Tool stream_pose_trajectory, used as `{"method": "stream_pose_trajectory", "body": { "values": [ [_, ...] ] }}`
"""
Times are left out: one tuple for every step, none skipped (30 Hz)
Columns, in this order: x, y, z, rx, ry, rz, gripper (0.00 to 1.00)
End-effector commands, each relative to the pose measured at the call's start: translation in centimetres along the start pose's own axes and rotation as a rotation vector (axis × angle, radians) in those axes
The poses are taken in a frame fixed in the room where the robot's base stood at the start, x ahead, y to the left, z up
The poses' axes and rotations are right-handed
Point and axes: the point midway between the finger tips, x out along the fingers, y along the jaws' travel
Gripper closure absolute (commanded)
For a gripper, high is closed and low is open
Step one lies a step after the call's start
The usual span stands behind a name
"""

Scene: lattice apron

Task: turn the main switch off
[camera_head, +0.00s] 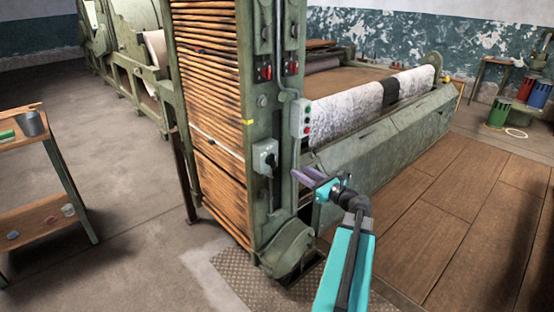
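A grey switch box (265,157) with a dark handle is fixed to the green machine column, left of my gripper; it looks like the main switch. The position of its handle is too small to read. My gripper (303,174) has two purple fingers that appear apart, with nothing seen between them. It is to the right of the switch box and slightly lower in the picture, and appears clear of it. My teal arm reaches up from the bottom edge.
A push-button box (301,118) with green and red buttons is above my gripper. Red switches (265,72) sit higher on the column. A rounded green housing (288,250) stands at the column's foot. A bench (40,212) is at left. The wooden floor (470,220) at right is clear.

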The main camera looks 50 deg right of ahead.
Motion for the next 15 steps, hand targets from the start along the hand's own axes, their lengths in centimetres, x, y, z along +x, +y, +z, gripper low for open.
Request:
{"method": "stream_pose_trajectory", "body": {
  "values": [
    [0.0,0.0,0.0,-0.001,0.001,0.000,0.71],
    [0.0,0.0,0.0,-0.001,0.001,0.000,0.71],
    [0.0,0.0,0.0,-0.001,0.001,0.000,0.71],
    [0.1,0.0,0.0,-0.001,0.001,0.001,0.71],
    [0.1,0.0,0.0,-0.001,0.001,0.001,0.71],
    [0.2,0.0,-0.1,-0.002,0.001,0.001,0.71],
    [0.3,0.0,-0.1,-0.002,0.001,0.001,0.71],
    [0.4,0.0,-0.1,-0.002,0.001,0.001,0.71],
    [0.6,0.0,-0.1,-0.002,0.002,0.001,0.71],
    [0.8,0.0,0.0,-0.002,0.002,0.001,0.71],
    [1.0,0.0,-0.1,-0.002,0.002,0.001,0.71],
    [1.4,0.0,0.0,-0.002,0.002,0.002,0.71],
    [1.7,0.0,0.0,-0.002,0.002,0.002,0.71],
    [2.0,0.0,0.0,-0.002,0.002,0.003,0.71],
    [2.4,0.0,0.0,-0.002,0.002,0.003,0.71]
  ]
}}
